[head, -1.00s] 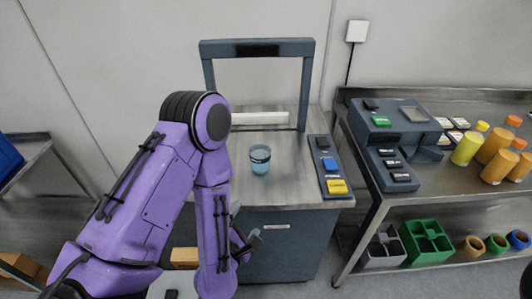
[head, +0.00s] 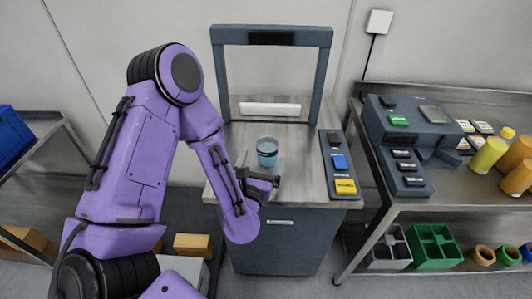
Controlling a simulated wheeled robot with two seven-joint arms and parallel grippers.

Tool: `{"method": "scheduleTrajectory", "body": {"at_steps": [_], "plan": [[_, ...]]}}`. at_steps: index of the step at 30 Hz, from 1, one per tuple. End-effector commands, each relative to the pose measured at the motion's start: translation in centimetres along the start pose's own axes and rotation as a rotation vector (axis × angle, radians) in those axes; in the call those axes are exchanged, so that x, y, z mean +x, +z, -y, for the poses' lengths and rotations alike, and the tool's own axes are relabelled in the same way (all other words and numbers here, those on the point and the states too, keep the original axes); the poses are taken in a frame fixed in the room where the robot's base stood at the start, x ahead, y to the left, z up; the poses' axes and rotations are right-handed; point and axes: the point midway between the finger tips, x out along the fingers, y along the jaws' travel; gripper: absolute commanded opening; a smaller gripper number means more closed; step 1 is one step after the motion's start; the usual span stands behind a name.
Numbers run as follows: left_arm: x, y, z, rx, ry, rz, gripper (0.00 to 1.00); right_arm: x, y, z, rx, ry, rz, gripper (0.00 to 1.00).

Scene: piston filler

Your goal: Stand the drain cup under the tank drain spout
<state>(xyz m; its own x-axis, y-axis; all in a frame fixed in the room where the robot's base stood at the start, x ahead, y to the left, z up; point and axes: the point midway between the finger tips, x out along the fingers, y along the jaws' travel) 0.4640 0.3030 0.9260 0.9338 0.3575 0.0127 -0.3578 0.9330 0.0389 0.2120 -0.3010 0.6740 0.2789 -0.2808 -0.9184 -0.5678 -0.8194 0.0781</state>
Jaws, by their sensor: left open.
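A light blue, see-through cup (head: 267,146) stands upright on the steel top of the grey machine (head: 222,188), in front of its dark upright frame. My left gripper (head: 260,164) is at the near side of the cup, low over the machine top. Its jaws are open, with a finger to the left and a finger to the right of the cup's lower part. I cannot tell whether they touch it. I cannot make out a tank drain spout. My right gripper is not in view.
A white cylinder (head: 270,109) lies at the back inside the frame (head: 326,75). A button panel (head: 337,164) runs along the machine's right edge. A steel bench (head: 448,185) at right holds a grey device (head: 408,125) and several yellow and orange bottles.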

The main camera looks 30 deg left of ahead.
Motion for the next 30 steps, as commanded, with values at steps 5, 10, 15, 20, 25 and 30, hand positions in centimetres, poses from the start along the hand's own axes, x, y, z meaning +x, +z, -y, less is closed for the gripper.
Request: {"method": "scheduleTrajectory", "body": {"at_steps": [5,10,15,20,25,30], "plan": [[3.5,0.8,-0.4,0.003,0.004,-0.001,1.0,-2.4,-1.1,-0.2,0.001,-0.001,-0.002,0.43],[4.9,0.3,-0.3,0.002,0.002,-0.003,1.0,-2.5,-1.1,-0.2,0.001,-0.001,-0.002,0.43],[4.9,0.2,-0.3,0.002,0.002,-0.003,1.0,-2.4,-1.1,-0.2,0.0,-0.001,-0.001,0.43],[4.9,0.2,-0.3,0.002,0.001,-0.003,0.48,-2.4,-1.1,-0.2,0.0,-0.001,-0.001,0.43],[4.8,0.2,-0.3,0.003,0.001,-0.003,0.36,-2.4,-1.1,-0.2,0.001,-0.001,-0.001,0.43],[4.8,0.4,-0.3,0.003,0.002,-0.003,0.35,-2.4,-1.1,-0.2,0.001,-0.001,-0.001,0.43]]}}
